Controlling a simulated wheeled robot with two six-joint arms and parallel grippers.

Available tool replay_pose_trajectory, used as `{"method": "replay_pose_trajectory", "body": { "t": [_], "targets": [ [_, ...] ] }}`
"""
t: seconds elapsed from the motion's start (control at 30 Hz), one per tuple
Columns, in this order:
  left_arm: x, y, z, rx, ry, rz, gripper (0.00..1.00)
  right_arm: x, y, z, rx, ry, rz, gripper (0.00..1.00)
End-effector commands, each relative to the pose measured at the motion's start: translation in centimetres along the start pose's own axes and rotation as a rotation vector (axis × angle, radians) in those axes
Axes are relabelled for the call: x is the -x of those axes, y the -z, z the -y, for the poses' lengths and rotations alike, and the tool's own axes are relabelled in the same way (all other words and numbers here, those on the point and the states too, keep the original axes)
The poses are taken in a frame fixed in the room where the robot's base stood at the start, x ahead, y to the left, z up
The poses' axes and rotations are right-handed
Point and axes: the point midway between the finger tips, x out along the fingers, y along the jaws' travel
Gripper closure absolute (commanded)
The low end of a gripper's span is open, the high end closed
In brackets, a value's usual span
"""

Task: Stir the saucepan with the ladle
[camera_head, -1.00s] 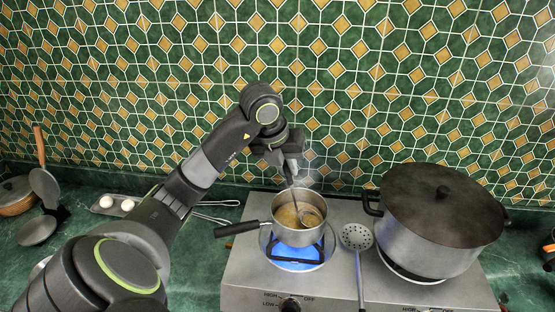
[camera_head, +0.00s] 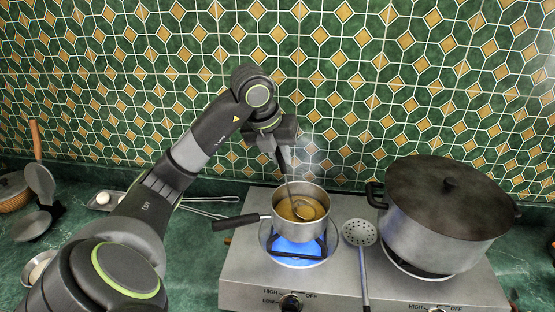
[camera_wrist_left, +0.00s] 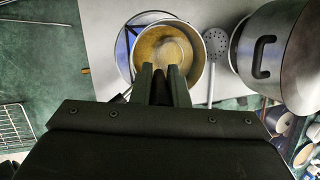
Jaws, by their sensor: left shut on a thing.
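The saucepan (camera_head: 285,223) stands on the left burner over a blue flame, with yellow-brown liquid inside and its black handle (camera_head: 240,222) pointing left. The ladle (camera_head: 302,209) has its bowl down in the liquid and its handle rising to my left gripper (camera_head: 281,160). That gripper is shut on the ladle handle, above the pan. In the left wrist view the gripper fingers (camera_wrist_left: 166,82) lie in front of the saucepan's opening (camera_wrist_left: 163,38) and hide most of the ladle. My right gripper is not in view.
A large lidded pot (camera_head: 437,225) stands on the right burner. A slotted skimmer (camera_head: 360,235) lies on the hotplate between the two. The tiled wall is close behind. At the left are a tray with eggs (camera_head: 103,197) and a round hinged iron pan (camera_head: 40,185).

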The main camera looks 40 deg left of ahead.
Motion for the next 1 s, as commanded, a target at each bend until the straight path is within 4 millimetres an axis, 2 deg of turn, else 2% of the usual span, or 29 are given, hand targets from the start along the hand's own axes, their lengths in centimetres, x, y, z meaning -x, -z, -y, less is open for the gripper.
{"method": "replay_pose_trajectory", "body": {
  "t": [0.3,0.43,1.0],
  "targets": [
    [0.1,-0.1,0.0,-0.001,0.000,0.000,1.00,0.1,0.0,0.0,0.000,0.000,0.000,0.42],
    [0.7,-0.3,0.1,-0.001,0.000,0.001,1.00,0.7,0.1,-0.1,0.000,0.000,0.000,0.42],
    [6.2,-2.1,1.3,0.000,0.000,0.001,1.00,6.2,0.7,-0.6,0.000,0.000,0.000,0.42]
  ]
}}
